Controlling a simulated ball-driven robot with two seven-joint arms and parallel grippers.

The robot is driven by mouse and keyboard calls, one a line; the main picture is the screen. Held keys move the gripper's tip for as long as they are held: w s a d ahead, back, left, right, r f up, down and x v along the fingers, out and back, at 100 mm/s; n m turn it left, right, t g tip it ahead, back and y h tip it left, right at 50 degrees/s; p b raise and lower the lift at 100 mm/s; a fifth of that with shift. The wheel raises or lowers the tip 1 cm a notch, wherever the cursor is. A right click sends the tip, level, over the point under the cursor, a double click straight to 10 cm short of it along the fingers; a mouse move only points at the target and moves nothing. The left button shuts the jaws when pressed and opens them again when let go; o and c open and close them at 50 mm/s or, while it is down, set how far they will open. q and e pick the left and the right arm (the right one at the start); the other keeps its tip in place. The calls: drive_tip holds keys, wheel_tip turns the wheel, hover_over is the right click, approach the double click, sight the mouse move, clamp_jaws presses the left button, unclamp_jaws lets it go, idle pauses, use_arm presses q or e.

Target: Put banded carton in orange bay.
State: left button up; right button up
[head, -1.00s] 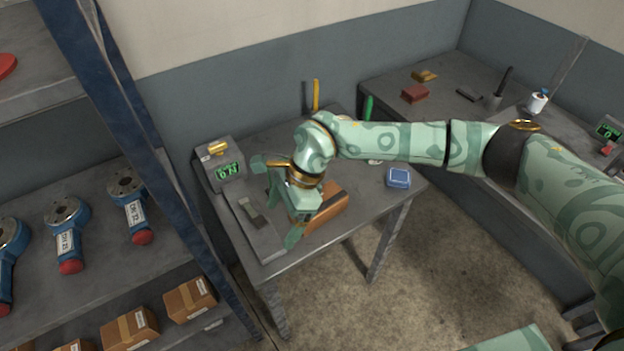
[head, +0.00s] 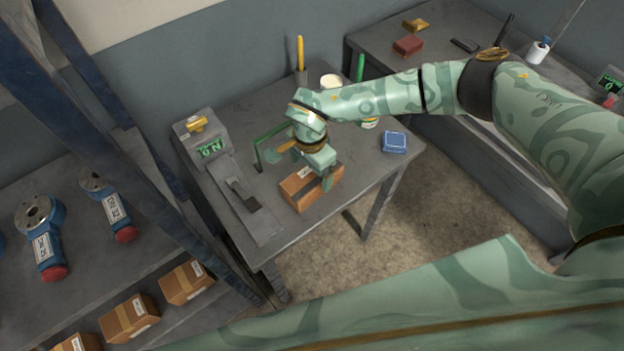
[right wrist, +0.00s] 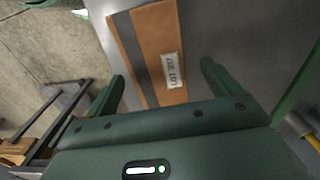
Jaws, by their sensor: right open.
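A brown carton (head: 312,185) with a dark band lies on the grey table (head: 357,195), near its front edge. In the right wrist view the carton (right wrist: 157,42) shows its dark band along its length and a white printed label. My right gripper (head: 298,170) is over the carton with its fingers apart, partly hiding it. In the right wrist view the open fingers (right wrist: 163,72) lie on either side of the carton's near end, with no clear contact. I see no orange bay. My left gripper is out of view.
A device with a green display (head: 210,149) and a dark block (head: 243,193) stand left of the carton. A rack upright (head: 150,170) and several taped cartons (head: 130,318) are at left.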

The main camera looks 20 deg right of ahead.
sight(312, 174)
drive_tip(key=f, duration=0.3)
drive_tip(key=f+b, duration=0.1)
drive_tip(key=f, duration=0.1)
drive_tip(key=shift+d+f, duration=0.1)
drive_tip(key=shift+d, duration=0.15)
drive_tip(key=shift+s, duration=0.1)
drive_tip(key=c, duration=1.1)
drive_tip(key=shift+c, duration=0.2)
